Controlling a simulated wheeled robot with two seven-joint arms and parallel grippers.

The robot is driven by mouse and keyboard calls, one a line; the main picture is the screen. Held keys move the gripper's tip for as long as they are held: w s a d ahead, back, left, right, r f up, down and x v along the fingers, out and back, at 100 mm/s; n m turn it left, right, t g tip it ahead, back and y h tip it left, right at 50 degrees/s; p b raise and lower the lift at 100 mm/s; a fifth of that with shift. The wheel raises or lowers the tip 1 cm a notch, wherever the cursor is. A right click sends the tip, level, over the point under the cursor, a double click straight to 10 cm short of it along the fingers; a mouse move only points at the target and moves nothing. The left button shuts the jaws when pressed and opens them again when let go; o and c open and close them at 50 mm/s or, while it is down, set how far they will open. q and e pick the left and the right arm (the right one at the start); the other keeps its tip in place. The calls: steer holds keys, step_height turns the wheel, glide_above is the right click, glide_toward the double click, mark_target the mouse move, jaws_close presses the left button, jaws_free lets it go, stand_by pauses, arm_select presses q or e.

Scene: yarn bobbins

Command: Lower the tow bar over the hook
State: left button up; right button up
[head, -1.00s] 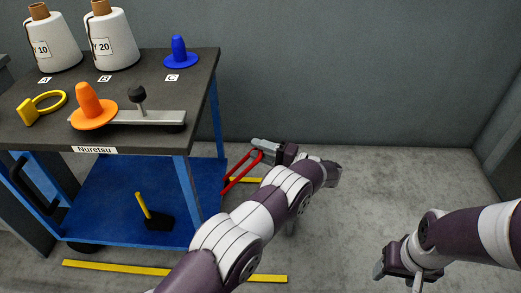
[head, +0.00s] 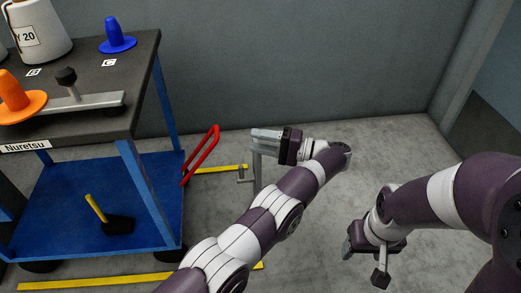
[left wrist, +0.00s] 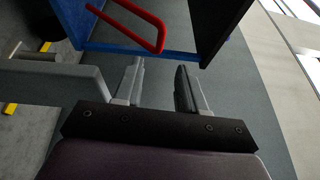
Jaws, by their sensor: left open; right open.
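The red tow bar (head: 201,155) is a loop at the right side of the blue cart, tilted up with its free end high. It also shows in the left wrist view (left wrist: 158,38). A grey floor post (head: 257,172) with a small hook-like part (head: 241,174) stands right of the bar, apart from it. My left gripper (head: 264,135) is open and empty above the post, its fingers pointing left toward the bar, with a gap between. In the left wrist view its fingers (left wrist: 158,88) are spread. My right gripper (head: 364,262) is open and empty, low at the right.
The cart's dark top (head: 90,62) carries a yarn bobbin (head: 38,32), an orange cone (head: 16,97), a blue cone (head: 117,36) and a grey bar with a black knob. Its blue lower shelf (head: 60,205) is near the bar. Yellow strips mark the floor. Floor to the right is clear.

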arm_select(q)
steer(key=shift+r, duration=0.1)
steer(key=shift+c, duration=0.3)
steer(key=w+r+p, duration=0.1)
steer(key=w+a+r+t+p, duration=0.2)
steer(key=w+r, duration=0.1)
steer(key=shift+a+r, duration=0.1)
steer(key=shift+a, duration=0.05)
jaws_close()
steer(key=w+a+r+t+h+p, duration=0.5)
steer(key=w+a+r+t+p, duration=0.25)
steer(key=w+r+p, duration=0.35)
steer(key=n+g+h+p, duration=0.4)
steer(key=g+h+p, duration=0.4)
steer(key=h+p, duration=0.5)
glide_toward(214, 131)
steer(key=f+b, duration=0.1)
steer(key=b, duration=0.1)
steer(key=w+f+h+b, duration=0.1)
steer(key=f+b, duration=0.1)
steer(key=w+a+f+h+b, duration=0.1)
steer(key=f+b, duration=0.1)
steer(key=shift+f, duration=0.2)
